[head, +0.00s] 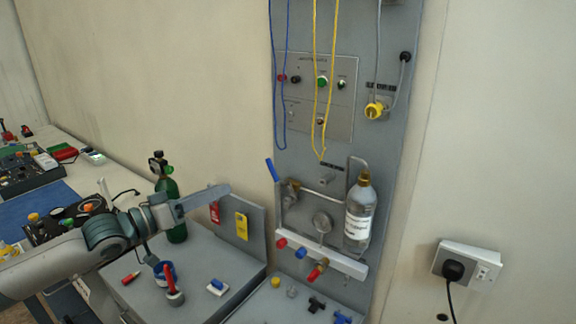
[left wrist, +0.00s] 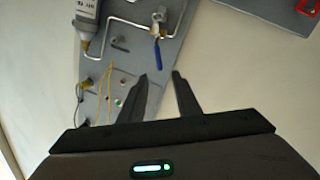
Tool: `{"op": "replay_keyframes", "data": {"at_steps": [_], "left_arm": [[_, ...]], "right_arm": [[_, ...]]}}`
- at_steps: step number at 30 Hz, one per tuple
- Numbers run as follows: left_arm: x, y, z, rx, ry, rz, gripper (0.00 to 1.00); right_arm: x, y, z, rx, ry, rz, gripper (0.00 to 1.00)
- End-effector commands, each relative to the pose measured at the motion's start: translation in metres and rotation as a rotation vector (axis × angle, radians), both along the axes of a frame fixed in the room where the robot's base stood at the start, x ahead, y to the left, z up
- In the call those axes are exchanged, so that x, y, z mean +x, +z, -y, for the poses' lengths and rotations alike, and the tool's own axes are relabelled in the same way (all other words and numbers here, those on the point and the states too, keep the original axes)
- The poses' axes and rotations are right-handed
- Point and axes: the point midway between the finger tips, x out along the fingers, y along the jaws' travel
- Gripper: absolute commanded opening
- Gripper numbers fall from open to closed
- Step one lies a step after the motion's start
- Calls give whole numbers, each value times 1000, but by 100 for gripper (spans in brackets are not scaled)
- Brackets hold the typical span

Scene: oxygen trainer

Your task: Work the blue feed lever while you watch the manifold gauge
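The blue feed lever (head: 272,170) sits on the pipework at the left edge of the grey wall panel, tilted up and to the left. It also shows in the left wrist view (left wrist: 157,52), beyond my fingertips. My right gripper is out of view.
A white-labelled bottle (head: 360,212) stands in a bracket right of the gauge. Yellow cords (head: 315,90) and a blue cord (head: 276,100) hang on the panel. A green cylinder (head: 172,205) stands behind my left arm. Red and blue knobs (head: 300,253) line the lower rail.

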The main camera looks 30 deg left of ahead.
Motion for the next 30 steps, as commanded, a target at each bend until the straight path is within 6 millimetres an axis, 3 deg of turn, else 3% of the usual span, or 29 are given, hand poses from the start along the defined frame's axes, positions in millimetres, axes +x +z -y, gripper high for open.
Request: {"op": "replay_keyframes", "data": {"at_steps": [12,30], "left_arm": [[-1,2,3,-3,-11,-2,30],[17,2,8,-4,-10,-1,30]], "right_arm": [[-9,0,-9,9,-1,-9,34],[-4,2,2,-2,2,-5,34]]}}
